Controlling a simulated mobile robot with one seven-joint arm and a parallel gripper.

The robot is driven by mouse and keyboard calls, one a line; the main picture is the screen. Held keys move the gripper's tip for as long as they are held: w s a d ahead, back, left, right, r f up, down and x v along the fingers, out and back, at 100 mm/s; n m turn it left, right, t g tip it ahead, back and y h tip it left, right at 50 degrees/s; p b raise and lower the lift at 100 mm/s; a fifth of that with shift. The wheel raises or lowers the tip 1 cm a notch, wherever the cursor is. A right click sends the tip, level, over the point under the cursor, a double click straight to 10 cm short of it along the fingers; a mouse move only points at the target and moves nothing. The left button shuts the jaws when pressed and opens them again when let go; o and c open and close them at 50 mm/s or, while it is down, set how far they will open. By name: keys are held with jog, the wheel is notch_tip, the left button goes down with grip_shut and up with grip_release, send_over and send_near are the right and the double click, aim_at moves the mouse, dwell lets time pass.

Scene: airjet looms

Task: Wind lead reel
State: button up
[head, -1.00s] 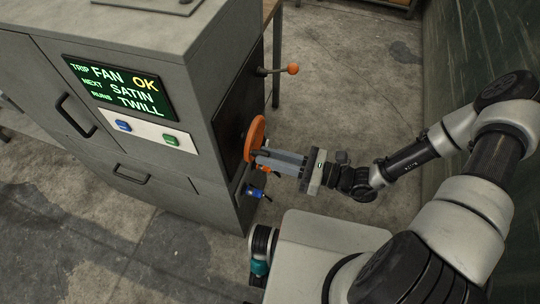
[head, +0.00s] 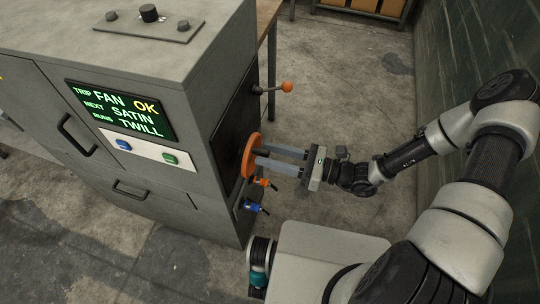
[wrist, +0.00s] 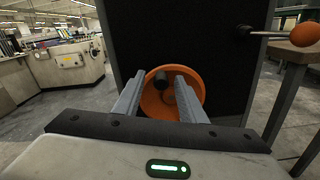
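The orange reel (head: 251,155) is a disc on the dark side panel of the grey cabinet. In the wrist view the reel (wrist: 158,108) faces me, with a dark knob (wrist: 161,80) standing out near its top. My gripper (head: 262,154) reaches to the reel from the right, its two grey fingers apart. In the wrist view the gripper (wrist: 160,78) is open, with the knob seen between the fingertips. I see no finger closed on the knob; contact cannot be told.
An orange-ball lever (head: 286,87) sticks out above the reel. Small orange (head: 263,182) and blue (head: 252,206) fittings sit below it. The cabinet's screen (head: 120,108) reads TRIP FAN OK, NEXT SATIN, RUNS TWILL. A dark green wall (head: 480,50) stands at the right.

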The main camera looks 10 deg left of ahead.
jog(key=d, duration=0.6)
jog(key=shift+s, duration=0.25)
jog(key=shift+d, duration=0.1)
jog(key=s+d+b, duration=0.1)
jog(key=d, duration=1.6)
jog(key=shift+s, duration=0.15)
jog(key=shift+d, duration=0.1)
